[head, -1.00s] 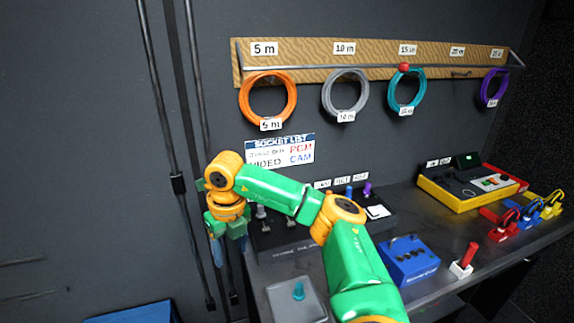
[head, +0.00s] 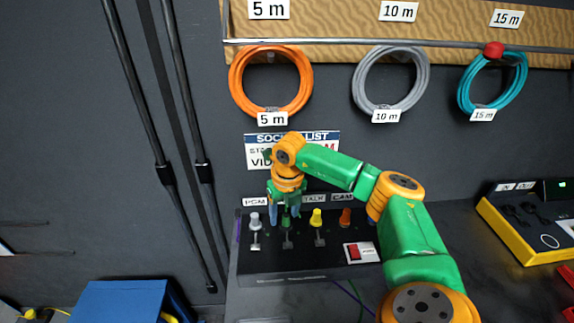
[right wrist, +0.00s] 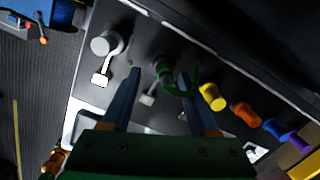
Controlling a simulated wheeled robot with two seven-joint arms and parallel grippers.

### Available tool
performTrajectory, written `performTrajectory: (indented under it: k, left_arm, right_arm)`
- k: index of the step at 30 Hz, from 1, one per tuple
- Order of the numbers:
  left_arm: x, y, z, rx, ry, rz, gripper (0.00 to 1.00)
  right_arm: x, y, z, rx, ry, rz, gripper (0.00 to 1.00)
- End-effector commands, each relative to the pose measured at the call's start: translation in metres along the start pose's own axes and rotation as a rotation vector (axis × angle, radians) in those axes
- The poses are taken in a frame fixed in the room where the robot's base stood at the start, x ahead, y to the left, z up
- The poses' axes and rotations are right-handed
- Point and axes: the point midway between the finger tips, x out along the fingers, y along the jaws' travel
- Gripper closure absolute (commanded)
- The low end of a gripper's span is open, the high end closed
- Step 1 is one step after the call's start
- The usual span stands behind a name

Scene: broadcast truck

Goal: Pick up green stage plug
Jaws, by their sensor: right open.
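The green stage plug (head: 286,221) stands in a row of coloured plugs on the black socket panel (head: 300,263). My right gripper (head: 285,219) points down over it, with one blue finger on each side. In the right wrist view the green plug (right wrist: 164,72) shows between the open fingers of my right gripper (right wrist: 159,74), closer to the right finger. I cannot tell whether that finger touches it. My left gripper is in neither view.
Close by stand a grey plug (head: 254,221), a yellow plug (head: 317,217) and an orange plug (head: 345,217). Orange (head: 271,82), grey (head: 391,82) and teal (head: 492,82) cable coils hang on the wall behind.

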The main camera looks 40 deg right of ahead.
Motion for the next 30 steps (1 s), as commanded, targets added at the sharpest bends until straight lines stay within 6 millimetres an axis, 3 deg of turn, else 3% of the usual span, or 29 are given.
performTrajectory:
  k: [3, 9, 11, 16, 26, 30]
  left_arm:
    - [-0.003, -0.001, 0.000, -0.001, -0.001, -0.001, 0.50]
    - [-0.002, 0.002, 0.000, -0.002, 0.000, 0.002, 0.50]
    - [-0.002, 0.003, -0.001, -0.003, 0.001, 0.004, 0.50]
    - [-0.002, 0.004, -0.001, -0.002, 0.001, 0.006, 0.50]
    - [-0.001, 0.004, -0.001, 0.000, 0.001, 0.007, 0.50]
    - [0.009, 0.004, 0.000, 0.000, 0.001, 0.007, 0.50]
  right_arm:
    - [0.014, 0.000, -0.001, -0.001, 0.001, -0.001, 0.40]
    - [0.017, 0.000, 0.000, -0.001, -0.002, 0.000, 0.40]
    - [0.017, 0.000, 0.000, -0.001, -0.002, 0.000, 0.53]
    - [0.016, 0.000, 0.000, 0.000, -0.001, 0.000, 0.99]
    - [0.015, 0.000, 0.000, 0.000, -0.003, 0.000, 1.00]
    - [0.002, -0.001, 0.003, 0.001, -0.007, 0.000, 1.00]
